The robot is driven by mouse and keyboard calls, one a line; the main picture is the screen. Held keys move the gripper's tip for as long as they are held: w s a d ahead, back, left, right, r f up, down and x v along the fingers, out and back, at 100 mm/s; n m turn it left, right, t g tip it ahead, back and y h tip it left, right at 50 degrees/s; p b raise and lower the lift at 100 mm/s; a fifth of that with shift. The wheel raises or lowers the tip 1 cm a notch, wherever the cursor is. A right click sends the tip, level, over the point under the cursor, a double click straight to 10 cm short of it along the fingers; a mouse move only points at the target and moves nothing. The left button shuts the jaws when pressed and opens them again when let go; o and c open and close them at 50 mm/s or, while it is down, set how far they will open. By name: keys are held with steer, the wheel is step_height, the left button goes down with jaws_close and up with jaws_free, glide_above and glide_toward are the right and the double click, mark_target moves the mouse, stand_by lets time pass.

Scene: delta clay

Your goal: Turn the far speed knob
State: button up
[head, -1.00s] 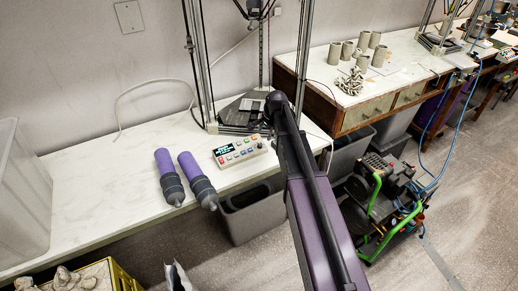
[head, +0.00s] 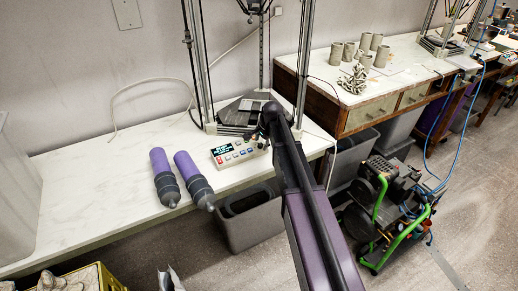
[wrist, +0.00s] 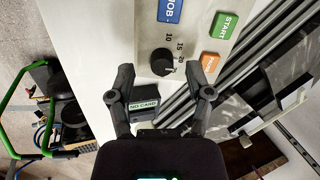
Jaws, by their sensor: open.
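A black round speed knob (wrist: 162,62) with a white pointer line shows in the wrist view, on a pale control box (wrist: 112,50) marked 10, 15 and 20. My gripper (wrist: 159,71) is open, with one finger on each side of the knob in the picture. Whether the fingers touch it cannot be told. In the head view the control box (head: 233,155) lies on the white bench, and my gripper (head: 262,135) is over its right end, hiding the knobs there. Only one knob shows in the wrist view, so I cannot tell whether it is the far one.
A small NO CARD panel (wrist: 143,105) lies between my fingers, near the palm. A green START button (wrist: 223,25) and an orange button (wrist: 210,62) are close to the right finger. Two purple-and-grey cylinders (head: 163,176) lie left of the box. A metal-framed machine (head: 240,115) stands behind.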

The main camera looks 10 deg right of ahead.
steer(key=shift+w+a+f+b, duration=0.15)
steer(key=shift+f+b, duration=0.15)
steer(key=shift+f, duration=0.25)
jaws_close()
steer(key=shift+a, duration=0.45)
steer(key=shift+d, duration=0.45)
